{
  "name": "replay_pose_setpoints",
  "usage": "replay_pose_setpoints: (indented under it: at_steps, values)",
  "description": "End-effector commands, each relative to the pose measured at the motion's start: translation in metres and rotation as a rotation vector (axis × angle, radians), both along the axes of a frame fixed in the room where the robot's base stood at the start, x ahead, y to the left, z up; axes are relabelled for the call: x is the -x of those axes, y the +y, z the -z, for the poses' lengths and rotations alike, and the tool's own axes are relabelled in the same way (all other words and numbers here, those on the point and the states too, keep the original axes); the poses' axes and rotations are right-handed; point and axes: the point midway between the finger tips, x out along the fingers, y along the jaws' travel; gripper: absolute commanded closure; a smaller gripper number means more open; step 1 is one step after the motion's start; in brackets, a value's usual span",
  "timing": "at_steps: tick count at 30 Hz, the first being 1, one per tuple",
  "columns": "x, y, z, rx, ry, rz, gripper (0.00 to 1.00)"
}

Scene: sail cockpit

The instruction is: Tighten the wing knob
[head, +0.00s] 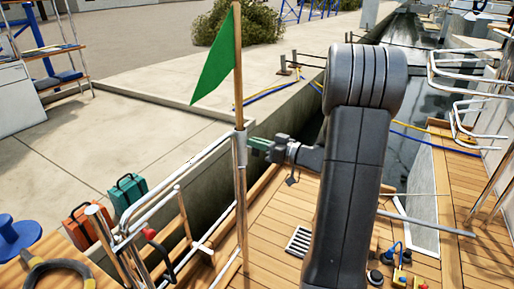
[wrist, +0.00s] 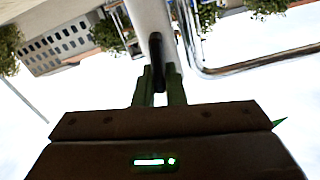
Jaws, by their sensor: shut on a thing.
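The wing knob (wrist: 157,50) shows in the wrist view as a small dark piece against a pale tube (wrist: 149,14). My gripper (wrist: 159,75) has two green fingers, one on each side of the knob, and is shut on it. In the head view my gripper (head: 254,146) reaches left to the metal holder (head: 240,150) on the wooden flag staff (head: 238,75). The knob is too small and covered there to make out, and its exact turn cannot be told.
A green flag (head: 217,61) hangs from the staff. Bent metal rails (head: 178,176) stand left of it. A red case (head: 82,226) and a green case (head: 126,194) sit at the left. Wooden deck (head: 275,220) lies below, with a grate (head: 299,241).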

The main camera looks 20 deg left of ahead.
Motion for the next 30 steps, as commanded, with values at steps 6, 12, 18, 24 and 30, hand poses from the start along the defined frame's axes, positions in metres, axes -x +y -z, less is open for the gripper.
replay_pose_setpoints:
  at_steps: [6,12,18,24,30]
  values:
    - [-0.004,0.000,0.005,-0.015,0.196,-0.001,1.00]
    - [-0.007,-0.001,0.005,-0.029,0.387,0.000,1.00]
    - [-0.010,-0.001,0.007,-0.044,0.578,0.000,1.00]
    - [-0.012,-0.001,0.009,-0.059,0.769,0.000,1.00]
    - [-0.014,-0.001,0.012,-0.073,0.956,0.001,1.00]
